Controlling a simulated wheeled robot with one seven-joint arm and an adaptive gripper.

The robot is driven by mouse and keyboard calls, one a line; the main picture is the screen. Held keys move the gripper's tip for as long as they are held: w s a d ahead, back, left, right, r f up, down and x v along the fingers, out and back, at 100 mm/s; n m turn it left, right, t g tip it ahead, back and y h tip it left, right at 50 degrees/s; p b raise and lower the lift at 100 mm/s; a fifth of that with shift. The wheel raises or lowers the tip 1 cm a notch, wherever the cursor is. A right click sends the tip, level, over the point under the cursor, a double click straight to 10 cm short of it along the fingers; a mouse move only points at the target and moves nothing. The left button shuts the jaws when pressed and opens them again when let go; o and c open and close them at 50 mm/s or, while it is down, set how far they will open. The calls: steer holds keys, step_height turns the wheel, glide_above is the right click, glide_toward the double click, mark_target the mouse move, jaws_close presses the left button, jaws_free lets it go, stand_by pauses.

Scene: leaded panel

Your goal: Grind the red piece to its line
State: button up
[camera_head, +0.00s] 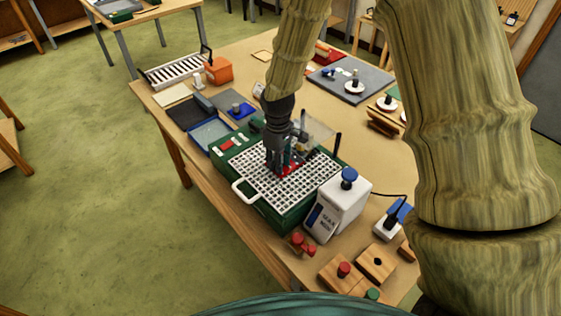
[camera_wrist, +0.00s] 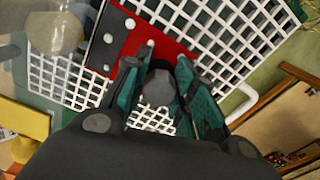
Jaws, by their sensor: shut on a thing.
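The red piece (camera_wrist: 136,38) lies flat on or just over the white grid top (camera_wrist: 240,35) of the green grinder (camera_head: 268,212). In the wrist view its left part borders a dark strip (camera_wrist: 110,40) with pale round spots. In the head view only a little red (camera_head: 290,171) shows below my gripper (camera_head: 282,158). A dark grey rounded part (camera_wrist: 158,88) shows between the fingers. The piece's line and the grinding bit cannot be made out.
A white bottle (camera_head: 337,207) with a blue cap stands against the grinder's right side. A clear shield (camera_head: 315,130) rises behind my gripper. A blue-rimmed tray (camera_head: 211,132) lies to the left. Wooden blocks (camera_head: 376,262) lie near the front right.

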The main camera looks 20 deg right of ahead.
steer(key=shift+w, duration=0.1)
stand_by(0.3)
steer(key=shift+w+a, duration=0.2)
steer(key=shift+w, duration=0.45)
steer(key=shift+w+a, duration=0.2)
steer(key=shift+w, duration=0.4)
steer(key=shift+s+d, duration=0.1)
steer(key=shift+s, duration=0.15)
steer(key=shift+s+d+p, duration=0.15)
steer(key=shift+s+d, duration=0.05)
steer(key=shift+s, duration=0.35)
steer(key=shift+s+d+p, duration=0.15)
steer(key=shift+s+d, duration=0.05)
steer(key=shift+s, duration=0.35)
steer(key=shift+s+d, duration=0.1)
steer(key=shift+s, duration=0.1)
steer(key=shift+s+d, duration=0.15)
steer(key=shift+s, duration=0.45)
steer(key=shift+s+d, duration=0.15)
steer(key=shift+s, duration=0.4)
steer(key=shift+w, duration=0.15)
steer(key=shift+w+a+p, duration=0.15)
steer(key=shift+w+a, duration=0.05)
steer(key=shift+w, duration=0.45)
steer(key=shift+w+a+p, duration=0.15)
steer(key=shift+w+a, duration=0.05)
steer(key=shift+w, duration=0.4)
